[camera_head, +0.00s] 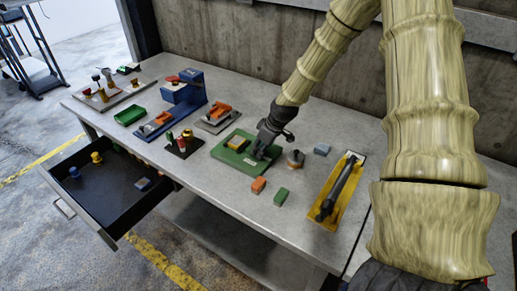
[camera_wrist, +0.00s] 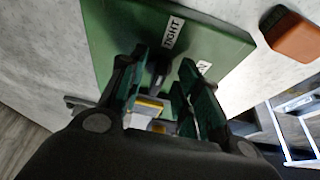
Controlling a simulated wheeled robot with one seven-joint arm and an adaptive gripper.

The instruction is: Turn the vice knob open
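The green vice base (camera_head: 232,160) lies on the grey bench near its middle. It also fills the upper wrist view (camera_wrist: 215,45), with a white label reading TIGHT and part of a second label. The dark vice knob (camera_wrist: 158,72) shows partly between my fingers in the wrist view. A yellow block (camera_head: 237,144) sits at the vice's left side; it appears below the knob in the wrist view (camera_wrist: 148,106). My gripper (camera_head: 262,152) is down over the vice. Its green-padded fingers (camera_wrist: 163,68) are apart on either side of the knob, with a visible gap. In the head view my gripper hides the knob.
An orange block (camera_head: 259,185) and a green block (camera_head: 281,196) lie in front of the vice. A round knob piece (camera_head: 296,158) and a yellow tray (camera_head: 330,204) stand to the right. Other fixtures fill the left. A drawer (camera_head: 112,190) is open at the front left.

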